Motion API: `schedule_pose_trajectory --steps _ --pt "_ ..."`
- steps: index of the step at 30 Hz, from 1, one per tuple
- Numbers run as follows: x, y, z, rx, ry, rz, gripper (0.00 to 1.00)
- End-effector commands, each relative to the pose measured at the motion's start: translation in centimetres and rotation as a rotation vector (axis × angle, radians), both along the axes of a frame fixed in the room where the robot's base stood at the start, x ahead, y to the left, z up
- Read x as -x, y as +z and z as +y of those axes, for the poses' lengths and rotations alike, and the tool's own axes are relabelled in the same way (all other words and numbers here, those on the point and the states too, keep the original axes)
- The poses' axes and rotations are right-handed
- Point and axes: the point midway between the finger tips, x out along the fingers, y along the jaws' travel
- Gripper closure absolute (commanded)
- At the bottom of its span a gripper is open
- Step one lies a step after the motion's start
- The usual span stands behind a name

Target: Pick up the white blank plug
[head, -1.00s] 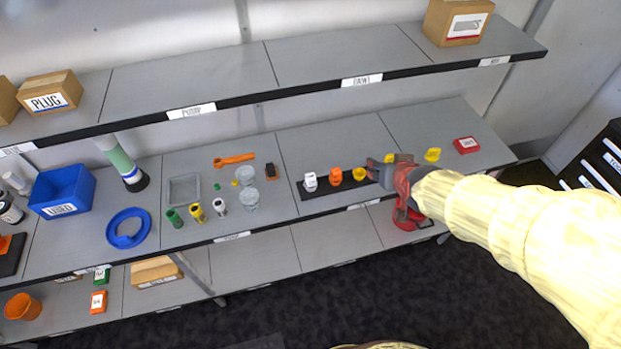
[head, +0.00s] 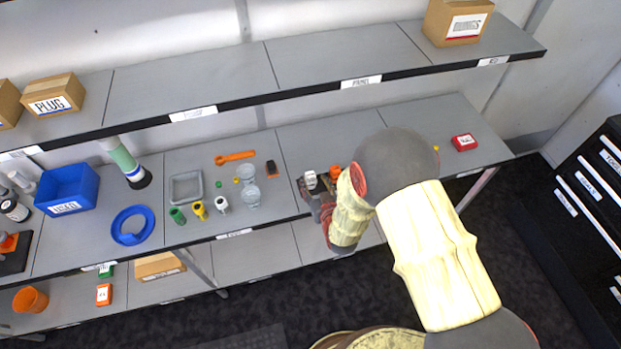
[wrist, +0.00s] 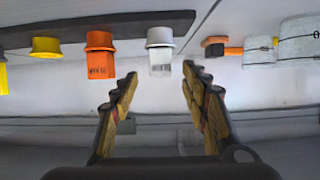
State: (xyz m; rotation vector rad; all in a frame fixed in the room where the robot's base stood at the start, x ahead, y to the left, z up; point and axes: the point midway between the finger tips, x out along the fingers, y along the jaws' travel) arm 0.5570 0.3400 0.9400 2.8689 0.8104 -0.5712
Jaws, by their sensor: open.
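The white plug (head: 310,179) stands on the dark strip on the middle shelf, left of an orange plug (head: 335,172). In the wrist view the white plug (wrist: 160,50) lies ahead between my fingertips, with small dark print on it. My gripper (wrist: 161,73) is open and empty, its two fingers apart on either side of the plug's line. In the head view my gripper (head: 322,199) is at the shelf's front edge, close to the white plug. My arm hides the strip's right part.
The orange plug (wrist: 100,55) and a yellow one (wrist: 45,46) share the dark strip (wrist: 120,20). The upper shelf (head: 190,90) overhangs behind.

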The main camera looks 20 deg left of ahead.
Motion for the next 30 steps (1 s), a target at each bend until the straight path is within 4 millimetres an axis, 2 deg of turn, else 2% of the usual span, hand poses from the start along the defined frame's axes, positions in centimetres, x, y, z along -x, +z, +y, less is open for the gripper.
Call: schedule_pose_trajectory --steps 11,20,30 --pt "-3.4 -1.8 2.3 0.0 -0.001 0.0 0.55" --pt "-3.7 -1.9 2.5 0.0 0.0 0.0 0.55" --pt "-3.7 -1.9 2.5 0.0 0.0 0.0 0.74"
